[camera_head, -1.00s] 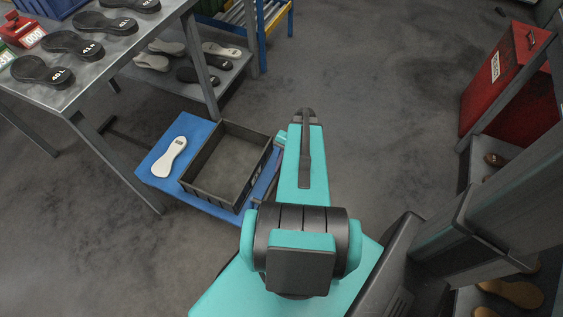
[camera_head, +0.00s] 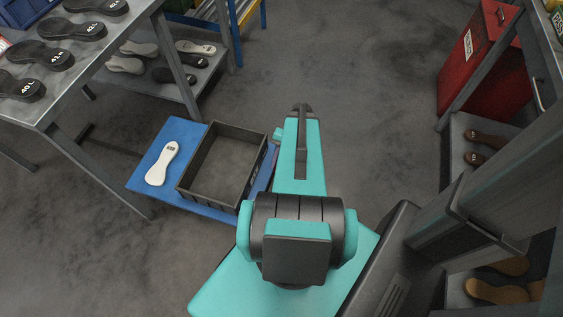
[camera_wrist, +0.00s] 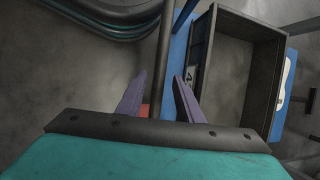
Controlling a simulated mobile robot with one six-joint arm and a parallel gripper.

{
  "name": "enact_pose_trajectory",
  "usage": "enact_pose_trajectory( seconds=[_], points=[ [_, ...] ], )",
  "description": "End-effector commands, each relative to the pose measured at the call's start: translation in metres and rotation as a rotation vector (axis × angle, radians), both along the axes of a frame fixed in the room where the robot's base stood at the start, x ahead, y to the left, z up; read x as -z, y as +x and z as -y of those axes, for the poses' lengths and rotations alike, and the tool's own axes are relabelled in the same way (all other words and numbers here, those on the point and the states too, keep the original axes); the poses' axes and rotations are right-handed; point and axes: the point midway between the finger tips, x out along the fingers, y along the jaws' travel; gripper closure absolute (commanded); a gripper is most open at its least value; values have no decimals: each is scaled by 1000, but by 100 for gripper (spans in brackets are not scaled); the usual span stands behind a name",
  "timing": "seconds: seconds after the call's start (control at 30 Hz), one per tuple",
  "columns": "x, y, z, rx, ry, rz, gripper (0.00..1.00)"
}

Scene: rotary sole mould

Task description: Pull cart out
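The cart is a low blue platform (camera_head: 146,188) beside the table. It carries an open grey crate (camera_head: 181,187) and a white sole (camera_head: 162,164). In the wrist view the cart's blue edge (camera_wrist: 180,50), the crate (camera_wrist: 272,75) and part of the sole (camera_wrist: 285,78) show on the right. My gripper (camera_wrist: 160,80) has its two purple fingers apart, one on each side of a dark bar (camera_wrist: 162,45) along the cart's near side. I see gaps beside the bar and cannot tell its depth. In the head view my arm hides the gripper.
A metal table (camera_head: 95,60) with black soles stands at the left, and its legs are close to the cart. A lower shelf (camera_head: 185,92) holds more soles. A red bin (camera_head: 478,60) and a rack with brown soles (camera_head: 462,165) stand at the right. The floor between is clear.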

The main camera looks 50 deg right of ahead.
Motion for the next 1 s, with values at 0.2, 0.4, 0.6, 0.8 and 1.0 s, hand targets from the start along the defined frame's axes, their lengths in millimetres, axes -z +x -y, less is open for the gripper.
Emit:
enact_pose_trajectory(
  seconds=[0.2,0.4,0.6,0.8,1.0],
  points=[
    [0,0,-1,-2,2,-1,66],
    [-3,0,0,-2,2,-1,66],
    [-14,0,5,-1,2,0,66],
    [-35,-1,15,-1,1,-1,66],
    [-59,-1,26,-3,1,-1,66]
  ],
)
